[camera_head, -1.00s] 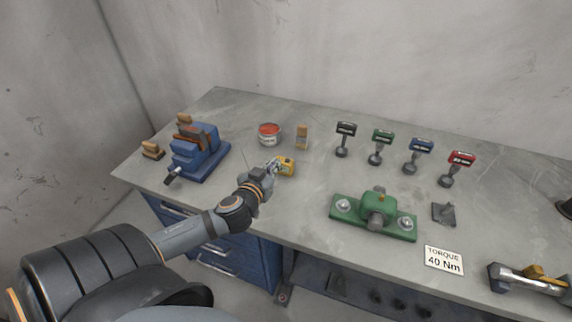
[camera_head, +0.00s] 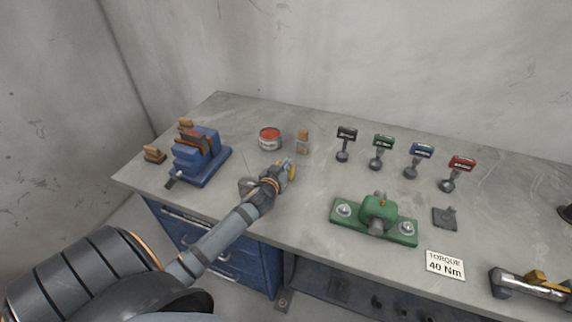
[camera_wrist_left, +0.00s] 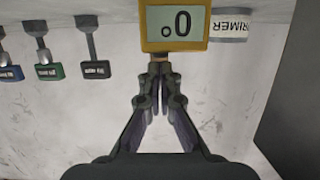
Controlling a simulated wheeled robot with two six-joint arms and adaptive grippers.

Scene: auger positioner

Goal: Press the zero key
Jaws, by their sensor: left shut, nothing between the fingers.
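The yellow gauge (camera_head: 293,172) stands on the workbench, mostly covered by my left gripper (camera_head: 287,168) in the head view. In the left wrist view the yellow gauge (camera_wrist_left: 204,43) shows a grey display that reads a zero with a degree mark, upside down. My left gripper (camera_wrist_left: 160,68) is shut and empty, its fingertips at the gauge's edge by the display. I cannot tell whether they touch it. The zero key cannot be made out. My right gripper is not in view.
A red-topped can (camera_head: 270,138) and a small wooden block (camera_head: 303,141) stand behind the gauge. A blue vise (camera_head: 198,155) is left, a green fixture (camera_head: 376,216) right. Several labelled stands (camera_head: 383,150) line the back. Bare bench lies between gauge and fixture.

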